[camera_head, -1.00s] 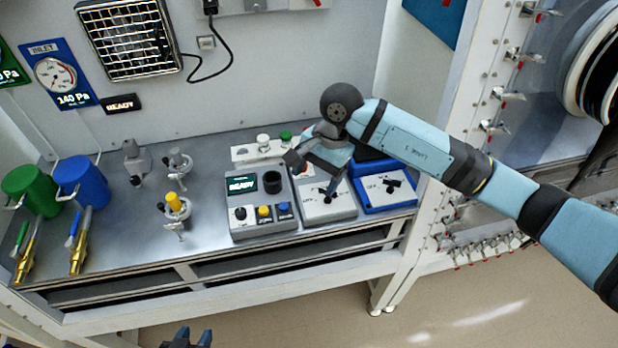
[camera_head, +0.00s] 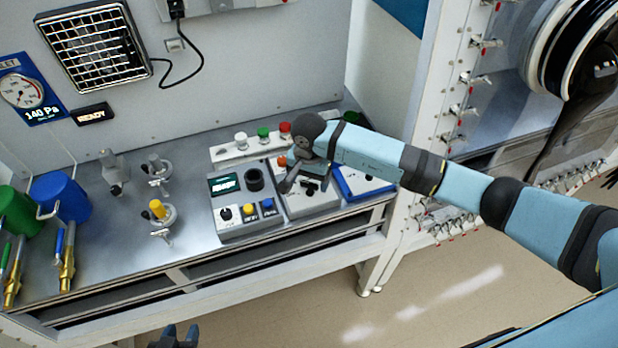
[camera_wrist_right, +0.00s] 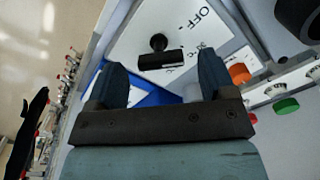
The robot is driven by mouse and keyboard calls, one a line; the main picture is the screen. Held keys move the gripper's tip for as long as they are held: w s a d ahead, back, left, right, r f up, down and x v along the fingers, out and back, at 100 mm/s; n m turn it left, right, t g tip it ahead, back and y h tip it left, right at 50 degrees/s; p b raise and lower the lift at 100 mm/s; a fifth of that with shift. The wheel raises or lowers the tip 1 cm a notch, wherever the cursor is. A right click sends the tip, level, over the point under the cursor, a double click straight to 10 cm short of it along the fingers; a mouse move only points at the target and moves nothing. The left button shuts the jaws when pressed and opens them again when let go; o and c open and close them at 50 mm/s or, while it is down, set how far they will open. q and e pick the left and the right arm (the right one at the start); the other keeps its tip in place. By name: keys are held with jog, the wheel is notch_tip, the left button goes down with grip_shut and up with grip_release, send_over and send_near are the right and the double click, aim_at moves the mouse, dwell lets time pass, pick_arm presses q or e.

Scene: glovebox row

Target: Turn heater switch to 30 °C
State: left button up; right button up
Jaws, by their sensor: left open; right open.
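The heater switch box is a pale sloped box (camera_head: 318,208) on the bench, with a black knob. In the right wrist view its white face (camera_wrist_right: 135,35) shows "OFF" and a partly readable "30 °C" mark. The black knob with its bar (camera_wrist_right: 160,60) lies just ahead of the open fingers, roughly centred between them. My right gripper (camera_wrist_right: 163,80) is open and empty, above the box face; in the head view it (camera_head: 305,182) partly hides the box and knob. Contact cannot be told. My left gripper (camera_head: 175,336) is open at the bottom edge, away from the bench.
A blue-framed box (camera_head: 362,184) stands right of the heater box. A control box (camera_head: 248,222) with buttons stands left of it. Behind are capped posts, one with a red cap (camera_head: 285,128). An orange part (camera_wrist_right: 240,73) sits near the right finger.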

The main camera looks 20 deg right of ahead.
jog(key=shift+f, duration=0.65)
jog(key=c, duration=0.9)
jog(key=shift+c, duration=0.2)
jog(key=m+b, duration=0.3)
jog(key=b, duration=0.2)
jog(key=shift+w+f, duration=0.1)
jog(key=shift+f, duration=0.1)
jog(key=shift+m+b, duration=0.3)
jog(key=shift+m, duration=0.3)
jog(key=shift+r+m, duration=0.15)
jog(key=shift+m, duration=0.25)
